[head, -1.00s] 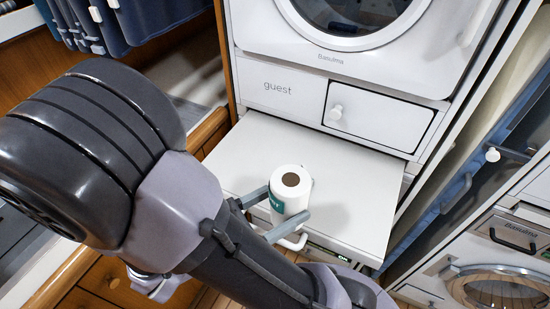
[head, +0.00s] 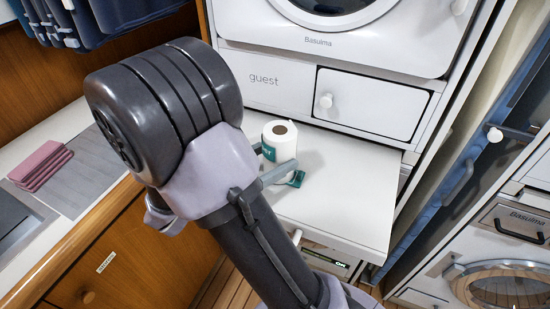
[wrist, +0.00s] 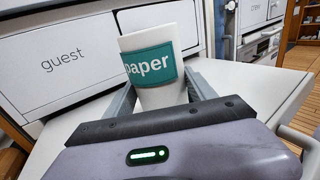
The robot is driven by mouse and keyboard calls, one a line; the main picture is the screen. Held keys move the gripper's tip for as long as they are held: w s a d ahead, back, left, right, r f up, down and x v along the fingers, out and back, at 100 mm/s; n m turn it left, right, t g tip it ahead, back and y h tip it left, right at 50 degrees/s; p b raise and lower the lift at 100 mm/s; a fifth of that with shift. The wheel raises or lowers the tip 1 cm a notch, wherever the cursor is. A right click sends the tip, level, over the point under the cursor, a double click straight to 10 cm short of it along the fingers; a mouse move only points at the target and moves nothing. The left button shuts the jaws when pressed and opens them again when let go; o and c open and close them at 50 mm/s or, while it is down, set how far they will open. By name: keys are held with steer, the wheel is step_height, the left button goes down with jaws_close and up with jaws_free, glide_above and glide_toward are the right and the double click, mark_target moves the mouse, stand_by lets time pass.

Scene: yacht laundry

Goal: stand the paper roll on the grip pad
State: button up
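The white paper roll (head: 281,143), with a teal "paper" label, stands nearly upright over the white pull-out shelf, its brown core facing up. In the wrist view the roll (wrist: 155,95) leans slightly and its lower end is hidden. My gripper (head: 270,163) has one finger on each side of the roll and appears shut on it. A small teal patch (head: 297,179), apparently the grip pad, shows at the roll's lower right; the rest is hidden behind the roll and finger. I cannot tell whether the roll touches it.
The white shelf (head: 345,190) is bare to the right of the roll. A counter at left holds folded pink cloths (head: 40,165) on a grey mat. A round-door machine (head: 505,285) stands lower right.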

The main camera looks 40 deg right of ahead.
steer(key=o, duration=0.4)
steer(key=shift+o, duration=0.2)
steer(key=shift+r, duration=0.1)
steer(key=a+p, duration=0.2)
steer(key=a, duration=0.1)
steer(key=w+a+p, duration=0.1)
steer(key=a, duration=0.3)
steer(key=a+p, duration=0.2)
steer(key=a, duration=0.2)
steer(key=shift+w+r+p, duration=0.15)
steer(key=shift+w+p, duration=0.15)
steer(key=shift+p, duration=0.05)
steer(key=shift+a, duration=0.4)
steer(key=s+a+r+m+g+y, duration=0.1)
steer(key=s+a+r+m+y, duration=0.1)
steer(key=s+m+y, duration=0.95)
steer(key=w+a+r+m+t+y, duration=0.2)
steer(key=a+r+m+t+y, duration=0.4)
steer(key=a+m+t+y, duration=0.2)
steer(key=shift+w+a+r+m+t, duration=0.2)
steer(key=shift+a+r+m+t, duration=0.2)
steer(key=shift+a+m+t, duration=0.4)
